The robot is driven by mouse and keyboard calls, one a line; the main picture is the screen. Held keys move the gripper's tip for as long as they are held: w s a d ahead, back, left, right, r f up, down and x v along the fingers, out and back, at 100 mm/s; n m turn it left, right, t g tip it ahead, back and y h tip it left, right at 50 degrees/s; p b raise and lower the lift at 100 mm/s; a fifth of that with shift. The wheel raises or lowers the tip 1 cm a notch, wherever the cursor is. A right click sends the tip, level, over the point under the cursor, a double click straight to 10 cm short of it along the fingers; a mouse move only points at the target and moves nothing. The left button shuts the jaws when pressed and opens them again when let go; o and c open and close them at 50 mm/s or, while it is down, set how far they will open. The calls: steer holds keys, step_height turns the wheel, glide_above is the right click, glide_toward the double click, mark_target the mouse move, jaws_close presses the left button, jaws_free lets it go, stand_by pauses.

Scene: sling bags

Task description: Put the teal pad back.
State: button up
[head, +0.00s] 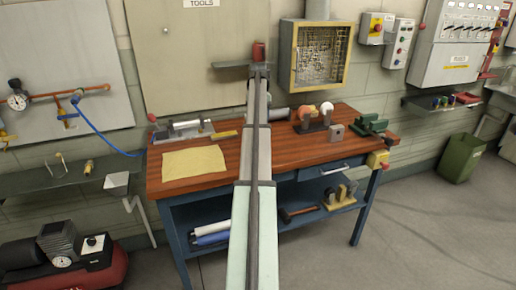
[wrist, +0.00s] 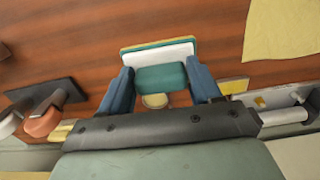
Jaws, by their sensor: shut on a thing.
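In the wrist view my gripper (wrist: 163,83) points at the wooden bench top, its two blue fingers shut on the teal pad (wrist: 160,77). The pad is a small rounded block between the fingertips. Just beyond it is a flat white piece (wrist: 160,54) with a teal strip and a thin yellowish edge along its far side. I cannot tell whether the pad touches this piece. A small cream round thing (wrist: 155,101) shows below the pad, partly hidden by my gripper. In the head view my arm hides the gripper and pad.
The bench (head: 318,143) carries a yellow cloth (head: 194,162), a grinder with orange and white wheels (head: 314,117) and a green vise (head: 369,127). A grey metal device (head: 181,131) lies at the back left. Bare wood shows right of my arm.

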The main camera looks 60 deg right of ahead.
steer(key=shift+f, duration=5)
steer(key=shift+f, duration=0.15)
steer(key=o, duration=0.9)
steer(key=shift+o, duration=0.2)
step_height(320, 180, up, 12)
steer(key=shift+r, duration=0.2)
